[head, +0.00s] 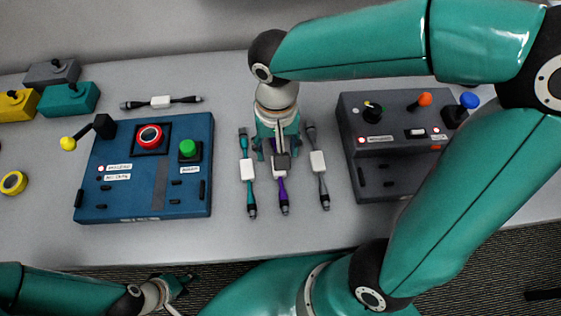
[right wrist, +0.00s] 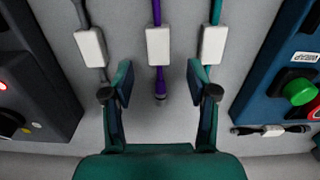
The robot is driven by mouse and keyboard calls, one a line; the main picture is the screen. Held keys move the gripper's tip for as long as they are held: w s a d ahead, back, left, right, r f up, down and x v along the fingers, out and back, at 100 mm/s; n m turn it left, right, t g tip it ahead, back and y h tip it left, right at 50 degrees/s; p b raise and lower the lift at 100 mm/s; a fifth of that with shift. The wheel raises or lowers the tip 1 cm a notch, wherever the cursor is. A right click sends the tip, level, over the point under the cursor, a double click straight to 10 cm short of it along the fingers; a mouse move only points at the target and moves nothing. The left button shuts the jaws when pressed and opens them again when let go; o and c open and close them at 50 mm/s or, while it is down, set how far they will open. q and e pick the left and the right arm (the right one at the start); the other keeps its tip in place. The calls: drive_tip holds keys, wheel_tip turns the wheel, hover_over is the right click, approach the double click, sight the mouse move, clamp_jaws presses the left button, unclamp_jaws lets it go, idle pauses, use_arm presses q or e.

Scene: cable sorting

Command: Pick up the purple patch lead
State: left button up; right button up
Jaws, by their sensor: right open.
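The purple patch lead (head: 282,190) lies on the grey table in the middle of the head view, with a white tag (head: 279,171). My right gripper (head: 279,150) is over its far end and covers part of it. In the right wrist view, my right gripper (right wrist: 160,80) is open, its fingers on either side of the purple lead (right wrist: 157,75) with nothing held. A teal lead (head: 244,195) and a grey lead (head: 322,185) lie on either side. My left gripper (head: 187,292) is at the lower left, off the table's front edge, with its fingers apart and empty.
A blue control box (head: 135,210) with red and green buttons stands left of the leads. A dark grey control box (head: 375,185) stands to the right. A black lead (head: 161,101) lies behind the blue box. Joystick boxes (head: 68,98) stand at the far left.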

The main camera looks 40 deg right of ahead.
wheel_tip(320, 180, down, 5)
drive_tip(key=shift+s+r, duration=0.1)
drive_tip(key=shift+s, duration=0.05)
clamp_jaws()
idle(0.4)
